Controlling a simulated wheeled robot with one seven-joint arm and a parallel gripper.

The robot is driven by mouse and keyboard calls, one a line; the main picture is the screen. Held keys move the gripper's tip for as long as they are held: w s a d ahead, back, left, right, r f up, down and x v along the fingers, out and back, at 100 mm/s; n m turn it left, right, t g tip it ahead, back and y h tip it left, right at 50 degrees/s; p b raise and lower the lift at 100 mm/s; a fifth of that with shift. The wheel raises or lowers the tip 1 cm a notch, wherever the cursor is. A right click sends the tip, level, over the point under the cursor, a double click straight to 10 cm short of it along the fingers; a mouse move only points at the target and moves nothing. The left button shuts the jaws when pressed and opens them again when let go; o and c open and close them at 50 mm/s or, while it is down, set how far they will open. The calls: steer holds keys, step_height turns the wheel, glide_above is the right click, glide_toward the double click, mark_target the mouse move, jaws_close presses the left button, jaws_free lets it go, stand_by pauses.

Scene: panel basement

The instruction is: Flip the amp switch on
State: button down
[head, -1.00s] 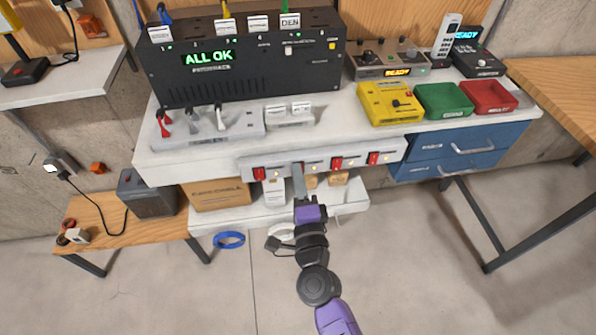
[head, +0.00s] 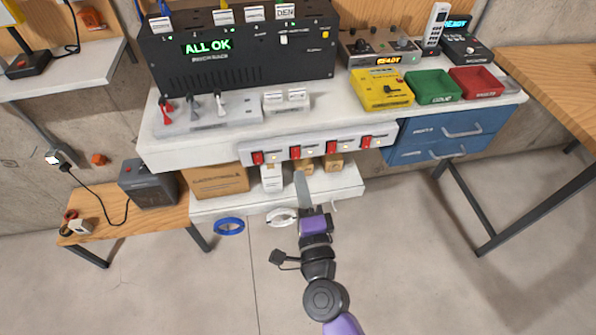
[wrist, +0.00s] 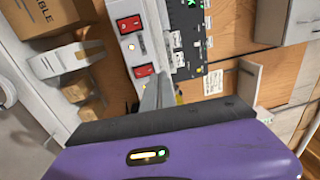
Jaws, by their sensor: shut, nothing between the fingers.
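A white switch strip (head: 313,151) runs along the bench's front edge. It carries several red rocker switches, the leftmost (head: 257,157), a second (head: 295,152), a third (head: 332,147) and the rightmost (head: 366,142), with small lights beside them. I cannot read which is the amp switch. My gripper (head: 300,174) is shut and empty, its fingertips just below the second switch in the head view, apparently clear of it. In the wrist view, my fingers (wrist: 158,91) point toward the strip near one red switch (wrist: 144,71); another (wrist: 129,24) sits farther along, with a lit light between them.
Below the strip, a white shelf (head: 235,204) holds a cardboard box (head: 216,181) and smaller boxes. Above stand a black rack (head: 235,60) reading ALL OK and a lever panel (head: 205,114). Blue drawers (head: 438,137) flank the strip on the right. The floor in front is open.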

steer(key=s, duration=0.2)
steer(key=s+d, duration=0.1)
steer(key=s+r, duration=0.1)
steer(key=s, duration=0.1)
steer(key=shift+s+d, duration=0.3)
steer(key=shift+s, duration=0.05)
stand_by(0.3)
steer(key=s+d+r+n+g+h, duration=0.1)
steer(key=s+d+n, duration=0.6)
steer(key=s, duration=0.8)
steer(key=s+d+r+n+g+h, duration=0.2)
steer(key=s+d+n, duration=0.5)
steer(key=s+d, duration=0.7)
steer(key=shift+s+d+r+n+g+h, duration=0.15)
steer(key=shift+s+r+n+g+h, duration=0.2)
steer(key=shift+s+r+h, duration=0.6)
